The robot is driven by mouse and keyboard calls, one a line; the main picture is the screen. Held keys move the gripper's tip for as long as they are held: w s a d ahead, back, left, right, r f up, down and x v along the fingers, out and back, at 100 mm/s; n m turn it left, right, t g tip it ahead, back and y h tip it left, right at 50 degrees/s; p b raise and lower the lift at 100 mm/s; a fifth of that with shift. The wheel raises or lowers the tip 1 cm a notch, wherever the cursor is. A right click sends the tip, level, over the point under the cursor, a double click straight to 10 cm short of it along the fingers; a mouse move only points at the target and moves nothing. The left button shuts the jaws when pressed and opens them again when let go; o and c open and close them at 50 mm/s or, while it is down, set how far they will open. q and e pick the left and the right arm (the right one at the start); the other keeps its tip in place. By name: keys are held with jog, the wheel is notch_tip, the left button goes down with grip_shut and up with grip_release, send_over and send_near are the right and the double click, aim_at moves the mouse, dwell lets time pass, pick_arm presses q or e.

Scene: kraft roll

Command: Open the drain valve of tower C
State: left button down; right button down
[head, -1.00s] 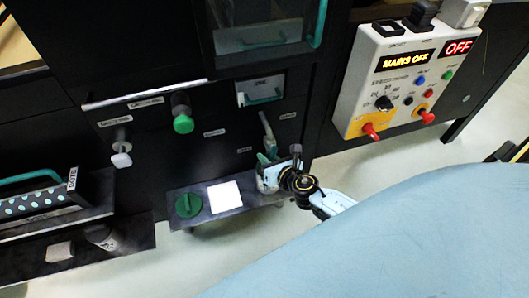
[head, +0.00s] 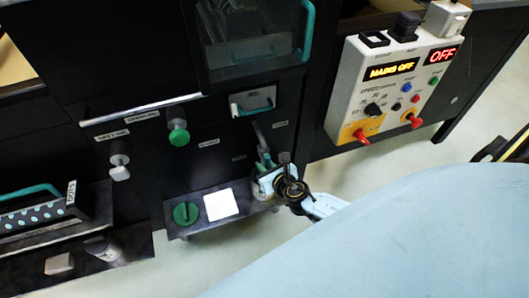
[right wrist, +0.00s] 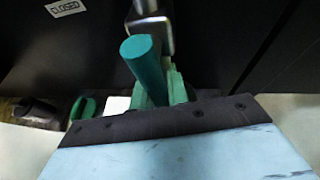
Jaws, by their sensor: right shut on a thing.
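The valve lever has a teal grip (right wrist: 145,62) in the right wrist view, below a grey metal fitting (right wrist: 150,25). A label reading CLOSED (right wrist: 67,8) is on the dark panel to its left. In the head view the lever (head: 260,140) stands low on the black cabinet front. My right gripper (head: 265,168) is at its lower end; its green fingers (right wrist: 160,88) also show in the right wrist view. It is shut on the lever, though the contact is partly hidden. I cannot read which tower this valve belongs to. My left gripper is not in view.
A green knob (head: 179,137) and a white knob (head: 120,173) project from the cabinet. A control box (head: 397,85) reading MAINS OFF stands at right. Pale floor is clear below.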

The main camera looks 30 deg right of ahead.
jog(key=c, duration=1.4)
grip_release()
jog(key=shift+o, duration=0.2)
